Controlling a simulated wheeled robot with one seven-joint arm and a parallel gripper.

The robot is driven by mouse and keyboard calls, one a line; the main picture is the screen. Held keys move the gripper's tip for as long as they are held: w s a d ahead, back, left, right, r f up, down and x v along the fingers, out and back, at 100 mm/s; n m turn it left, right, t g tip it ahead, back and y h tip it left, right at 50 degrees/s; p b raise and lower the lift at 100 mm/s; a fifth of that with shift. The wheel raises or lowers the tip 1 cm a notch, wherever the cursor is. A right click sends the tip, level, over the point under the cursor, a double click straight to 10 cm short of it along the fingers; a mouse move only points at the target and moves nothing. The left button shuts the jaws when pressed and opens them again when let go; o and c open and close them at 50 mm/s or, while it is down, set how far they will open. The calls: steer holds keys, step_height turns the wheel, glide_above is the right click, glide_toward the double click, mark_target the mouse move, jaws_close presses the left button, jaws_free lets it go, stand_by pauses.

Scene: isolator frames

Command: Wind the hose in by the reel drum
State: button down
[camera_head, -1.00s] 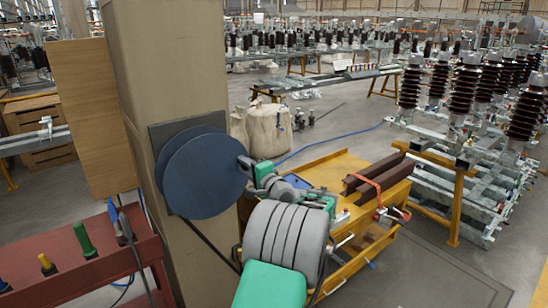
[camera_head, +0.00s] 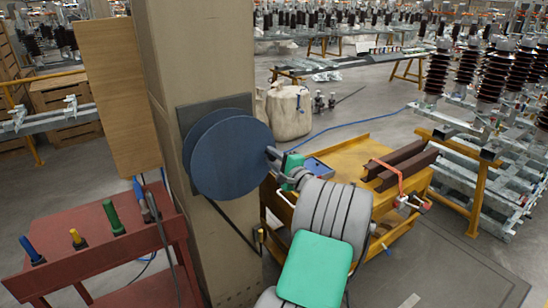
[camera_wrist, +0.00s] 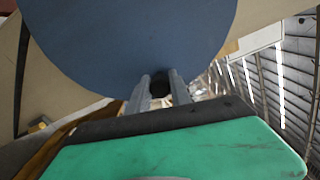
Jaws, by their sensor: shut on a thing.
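The reel drum (camera_head: 228,158) is a blue double disc on a dark plate fixed to the beige column. Its near disc fills the top of the wrist view (camera_wrist: 130,40). My gripper (camera_head: 274,154) is at the drum's right edge. In the wrist view its two grey fingers (camera_wrist: 160,88) are closed around a small dark handle (camera_wrist: 160,82) at the disc's lower edge. Most of the handle is hidden.
A red bench (camera_head: 115,255) with upright coloured tools stands at left. A yellow cart (camera_head: 345,150) carrying brown beams is close behind my arm at right. A wooden board (camera_head: 118,95) leans beside the column (camera_head: 190,40). A blue line (camera_head: 350,127) lies on the floor behind.

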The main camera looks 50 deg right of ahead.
steer(key=c, duration=1.5)
jaws_free()
steer(key=shift+w+a+f, duration=0.1)
steer(key=shift+w+a, duration=0.1)
steer(key=shift+a, duration=0.05)
steer(key=o, duration=0.3)
steer(key=shift+s+d, duration=0.1)
steer(key=shift+d, duration=0.05)
steer(key=shift+s, duration=0.1)
steer(key=shift+s+f, duration=0.1)
steer(key=shift+s, duration=0.3)
steer(key=b+v, duration=0.1)
steer(key=v, duration=0.6)
steer(key=shift+b, duration=0.4)
